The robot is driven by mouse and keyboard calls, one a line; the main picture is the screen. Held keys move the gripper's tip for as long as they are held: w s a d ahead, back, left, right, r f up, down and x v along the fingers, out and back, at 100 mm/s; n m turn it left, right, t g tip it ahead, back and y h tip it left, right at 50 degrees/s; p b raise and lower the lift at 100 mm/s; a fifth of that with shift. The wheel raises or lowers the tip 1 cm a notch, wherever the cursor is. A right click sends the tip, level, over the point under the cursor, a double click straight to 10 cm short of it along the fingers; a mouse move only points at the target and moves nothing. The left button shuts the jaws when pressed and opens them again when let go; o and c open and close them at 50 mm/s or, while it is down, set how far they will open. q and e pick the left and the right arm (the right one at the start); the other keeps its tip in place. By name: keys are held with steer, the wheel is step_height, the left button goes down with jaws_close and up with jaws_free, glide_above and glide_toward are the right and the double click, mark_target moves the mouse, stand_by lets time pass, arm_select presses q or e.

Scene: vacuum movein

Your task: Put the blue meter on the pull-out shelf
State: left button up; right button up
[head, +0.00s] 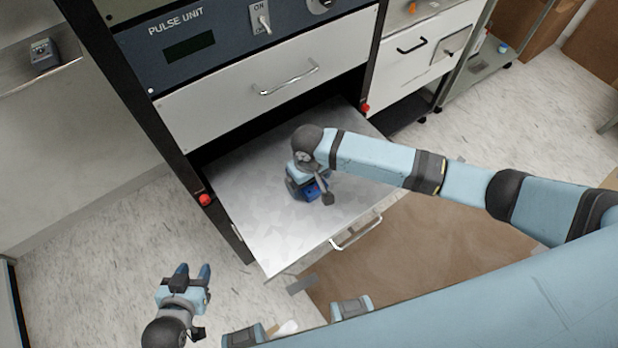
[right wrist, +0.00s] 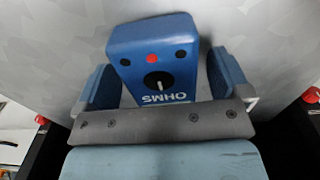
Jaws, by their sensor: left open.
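The blue meter (head: 312,190) rests on the pull-out shelf (head: 270,235), mostly hidden under my right wrist in the head view. The right wrist view shows the meter (right wrist: 153,55) with its dial, red button and "OHMS" label. My right gripper (right wrist: 168,82) has one finger on each side of the meter. A gap shows between the meter and the right-hand finger; contact at the left-hand finger is unclear. My right gripper (head: 308,187) is over the middle of the shelf. My left gripper (head: 193,270) is open and empty, above the floor left of the shelf.
The shelf is pulled out of the rack, with its handle (head: 356,232) at the front. Above it are a white drawer (head: 230,100) and the Pulse Unit panel (head: 215,40). Red knobs (head: 205,200) flank the opening. A brown cardboard surface (head: 430,245) lies right of the shelf.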

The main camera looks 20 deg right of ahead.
step_height(320, 180, up, 12)
steer(key=shift+r, duration=0.15)
stand_by(0.5)
stand_by(0.4)
